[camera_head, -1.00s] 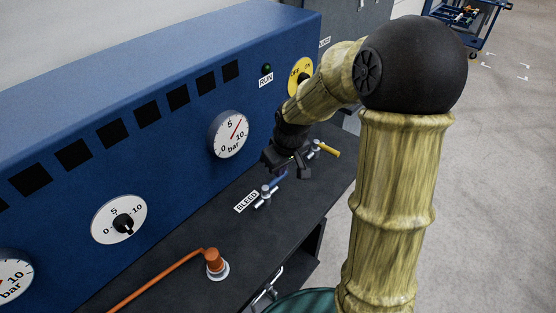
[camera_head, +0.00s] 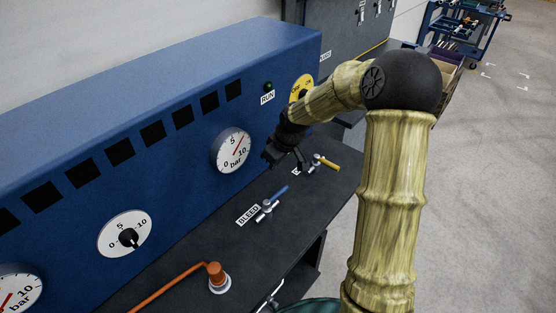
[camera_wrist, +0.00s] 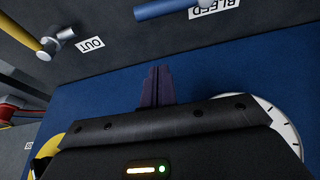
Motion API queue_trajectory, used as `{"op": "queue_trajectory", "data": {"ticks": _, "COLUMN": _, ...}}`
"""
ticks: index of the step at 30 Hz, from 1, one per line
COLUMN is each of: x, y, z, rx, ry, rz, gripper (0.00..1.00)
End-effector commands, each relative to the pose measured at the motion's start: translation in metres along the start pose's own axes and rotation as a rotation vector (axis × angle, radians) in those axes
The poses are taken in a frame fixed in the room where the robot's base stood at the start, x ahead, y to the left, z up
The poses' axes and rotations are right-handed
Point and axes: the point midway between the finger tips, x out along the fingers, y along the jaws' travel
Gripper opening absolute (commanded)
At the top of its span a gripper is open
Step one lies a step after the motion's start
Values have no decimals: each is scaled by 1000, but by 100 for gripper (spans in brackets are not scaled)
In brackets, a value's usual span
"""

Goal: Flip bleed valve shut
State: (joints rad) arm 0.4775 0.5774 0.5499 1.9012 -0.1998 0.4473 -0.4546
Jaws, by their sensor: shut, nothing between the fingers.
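The bleed valve (camera_head: 266,210) is a small silver fitting with a blue lever (camera_head: 280,194), on the dark bench top beside the BLEED label (camera_head: 248,215). The lever points to the upper right, looking roughly in line with the fitting. My gripper (camera_head: 287,160) is above and beyond the lever's tip, close to the blue panel and apart from the lever. In the wrist view my gripper's dark fingers (camera_wrist: 156,86) are together and empty. The blue lever (camera_wrist: 165,8) shows at that view's top edge, with the fitting partly cut off.
A yellow-levered valve (camera_head: 322,161) stands just right of my gripper; its OUT label (camera_wrist: 91,43) shows in the wrist view. The blue panel (camera_head: 180,170) with gauges rises behind. An orange lever (camera_head: 175,285) lies at the front left. The bench between is clear.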

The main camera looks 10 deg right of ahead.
Motion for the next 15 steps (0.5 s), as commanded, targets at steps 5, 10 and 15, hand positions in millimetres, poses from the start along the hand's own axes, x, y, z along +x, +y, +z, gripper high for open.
{"op": "queue_trajectory", "data": {"ticks": 5, "x": 32, "y": -1, "z": 0, "rx": -1, "ry": -2, "rz": -3, "gripper": 0}}
{"op": "queue_trajectory", "data": {"ticks": 10, "x": 60, "y": -1, "z": 0, "rx": 0, "ry": -3, "rz": -3, "gripper": 0}}
{"op": "queue_trajectory", "data": {"ticks": 15, "x": 57, "y": 0, "z": 23, "rx": 4, "ry": -2, "rz": 0, "gripper": 0}}
